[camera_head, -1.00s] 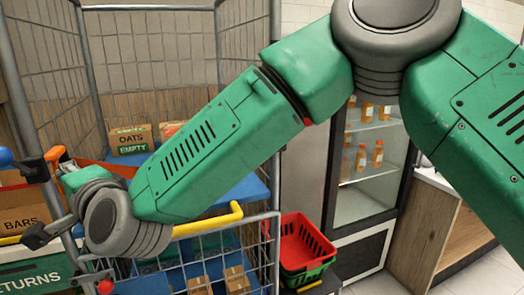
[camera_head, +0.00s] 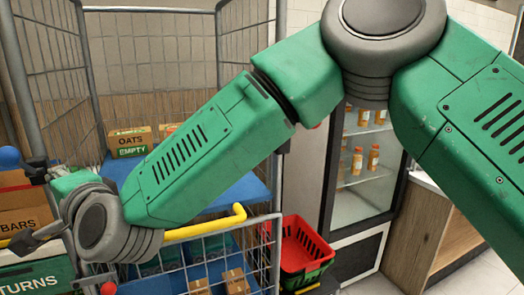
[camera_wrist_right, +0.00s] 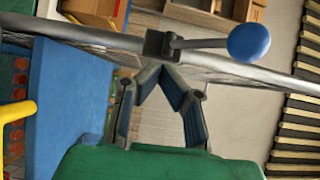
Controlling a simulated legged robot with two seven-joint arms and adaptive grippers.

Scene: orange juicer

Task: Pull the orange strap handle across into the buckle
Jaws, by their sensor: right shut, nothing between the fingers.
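My right gripper (camera_wrist_right: 160,74) is shut and empty in the wrist view, its fingertips close to a black bracket (camera_wrist_right: 160,44) on a grey cage post (camera_wrist_right: 95,38). I cannot tell whether they touch it. A rod with a blue knob (camera_wrist_right: 249,42) runs from the bracket; the knob also shows at the left edge of the head view (camera_head: 9,155). I cannot clearly make out the orange strap handle or identify the buckle now. My left gripper is not in view.
A wire cage trolley has a blue shelf (camera_head: 230,194) and an OATS box (camera_head: 130,141). A yellow-handled wire cart (camera_head: 205,228) stands in front. A red basket (camera_head: 303,246) and a glass-fronted fridge (camera_head: 362,200) are to the right. Boxes (camera_head: 25,222) stand at the left edge.

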